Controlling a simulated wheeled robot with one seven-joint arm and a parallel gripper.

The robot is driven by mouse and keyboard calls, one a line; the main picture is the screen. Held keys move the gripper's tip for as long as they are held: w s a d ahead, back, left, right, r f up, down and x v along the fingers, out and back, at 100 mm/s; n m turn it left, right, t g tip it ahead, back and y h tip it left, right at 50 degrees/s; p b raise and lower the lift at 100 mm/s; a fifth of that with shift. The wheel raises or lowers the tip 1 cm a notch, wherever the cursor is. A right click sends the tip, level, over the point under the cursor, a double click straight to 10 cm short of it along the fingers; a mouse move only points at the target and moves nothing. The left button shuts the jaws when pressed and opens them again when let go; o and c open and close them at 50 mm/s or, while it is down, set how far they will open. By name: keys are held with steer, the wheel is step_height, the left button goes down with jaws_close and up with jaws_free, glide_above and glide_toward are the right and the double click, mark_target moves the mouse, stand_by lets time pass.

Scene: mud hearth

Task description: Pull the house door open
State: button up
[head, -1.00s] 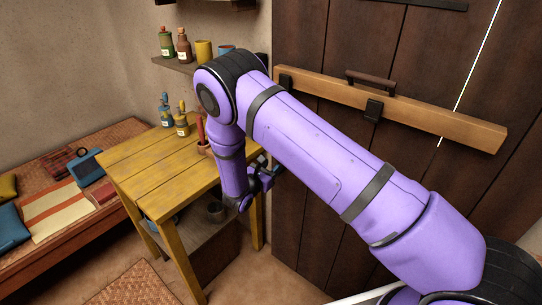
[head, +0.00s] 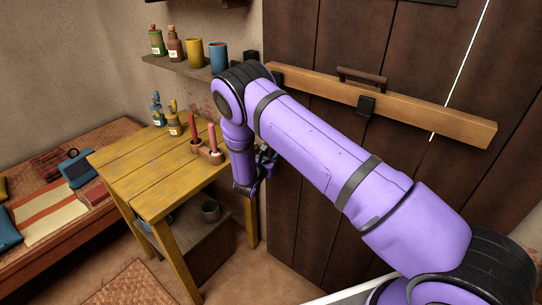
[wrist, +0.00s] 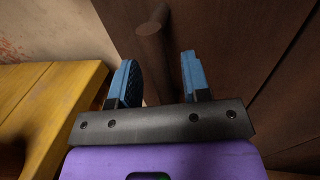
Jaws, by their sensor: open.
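The house door (head: 310,180) is made of dark brown planks and fills the right of the head view. In the wrist view the door (wrist: 225,45) rises behind the fingers. A brown vertical rod-like handle (wrist: 151,60) stands off it, its upper end bent back. My gripper (wrist: 158,62) is open, with blue finger pads. The handle shows in the gap between the fingers, nearer the left one; contact cannot be told. In the head view my gripper (head: 268,162) is low at the door's left side, and my arm hides the handle.
A wooden bar (head: 430,113) with a small dark grip (head: 362,77) lies across the door. A bright slit (head: 460,70) runs down the planks. A yellow table (head: 140,175) with a candle holder (head: 208,155) stands close left of my gripper. A shelf (head: 185,68) holds bottles and cups.

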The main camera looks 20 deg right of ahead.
steer(key=shift+w+d, duration=0.25)
steer(key=shift+d, duration=0.05)
